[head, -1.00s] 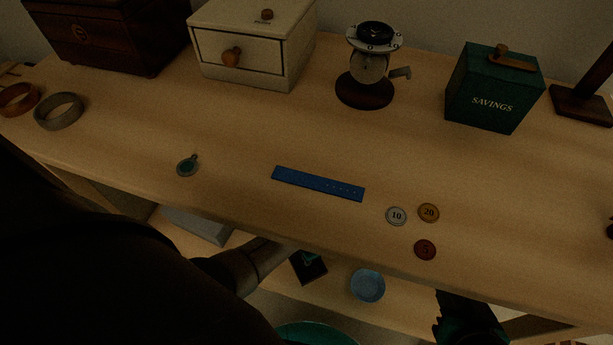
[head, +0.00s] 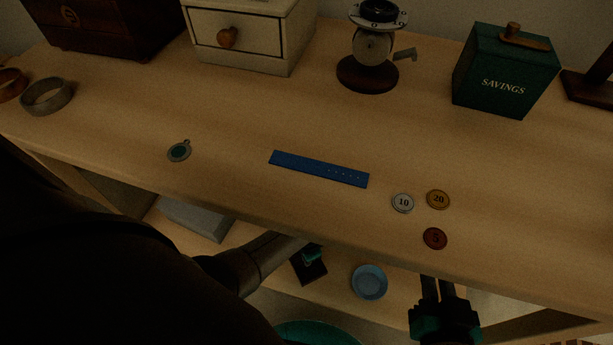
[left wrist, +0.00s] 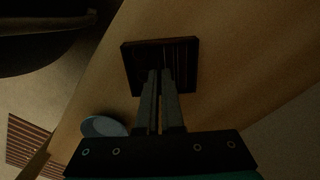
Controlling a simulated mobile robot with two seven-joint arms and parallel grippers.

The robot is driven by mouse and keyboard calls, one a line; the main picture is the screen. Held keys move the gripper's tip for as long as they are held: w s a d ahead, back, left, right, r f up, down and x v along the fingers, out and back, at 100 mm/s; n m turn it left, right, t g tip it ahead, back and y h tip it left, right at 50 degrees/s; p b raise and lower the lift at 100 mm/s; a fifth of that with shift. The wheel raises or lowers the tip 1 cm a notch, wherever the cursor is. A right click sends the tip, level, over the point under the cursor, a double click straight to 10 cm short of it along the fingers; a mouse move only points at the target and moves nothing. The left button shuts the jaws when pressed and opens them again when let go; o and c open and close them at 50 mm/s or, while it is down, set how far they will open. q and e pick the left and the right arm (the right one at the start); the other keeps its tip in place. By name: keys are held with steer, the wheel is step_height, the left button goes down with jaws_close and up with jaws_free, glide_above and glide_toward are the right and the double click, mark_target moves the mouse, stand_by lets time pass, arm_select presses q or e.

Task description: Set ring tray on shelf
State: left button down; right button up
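The ring tray (left wrist: 185,55) is a small dark square tray with slots, seen from above in the left wrist view. In the head view it is the black square (head: 311,271) on the lower shelf level. My left gripper (left wrist: 160,73) has its fingers close together with a thin gap, tips over the tray's middle. Whether they grip it cannot be seen. In the head view my left arm reaches under the tabletop edge to the tray, and the tabletop hides part of this. My right gripper (head: 438,283) shows two fingers slightly apart, empty, at the tabletop's front edge.
The lower shelf (head: 335,287) holds the tray and a blue bowl (head: 369,283). The tabletop (head: 230,200) overhangs it. On top lie a blue strap (head: 318,169), a pendant (head: 179,151) and several tokens; a green savings box (head: 505,75) stands behind.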

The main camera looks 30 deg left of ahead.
arm_select(q)
steer(key=shift+f, duration=0.2)
steer(key=c, duration=1.1)
jaws_free()
steer(key=shift+o, duration=0.2)
steer(key=shift+r, duration=0.1)
